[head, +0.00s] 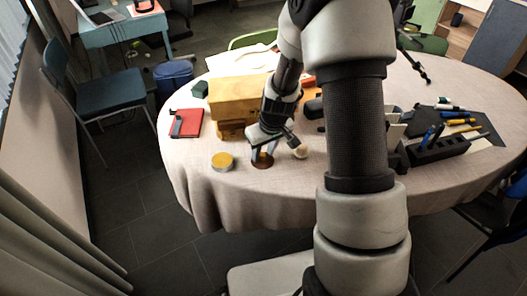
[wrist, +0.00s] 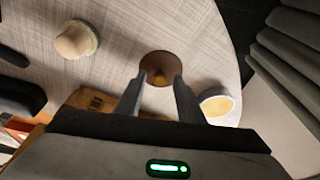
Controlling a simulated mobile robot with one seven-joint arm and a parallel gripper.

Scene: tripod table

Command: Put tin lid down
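A round brown disc (head: 263,161), which looks like the tin lid, lies flat on or very near the tablecloth. The wrist view shows a clear gap between the fingertips (wrist: 160,80), with nothing clearly clamped. A round tin (head: 222,161) with a silver rim and yellow top stands left of the disc; it also shows in the wrist view (wrist: 217,104).
A beige knob-like piece (head: 300,152) stands right of the disc. A wooden box (head: 238,98) is behind my gripper. A red book (head: 187,123) lies at the left. A black pen holder (head: 440,149) is at the right. The cloth around the tin is clear, near the table's front edge.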

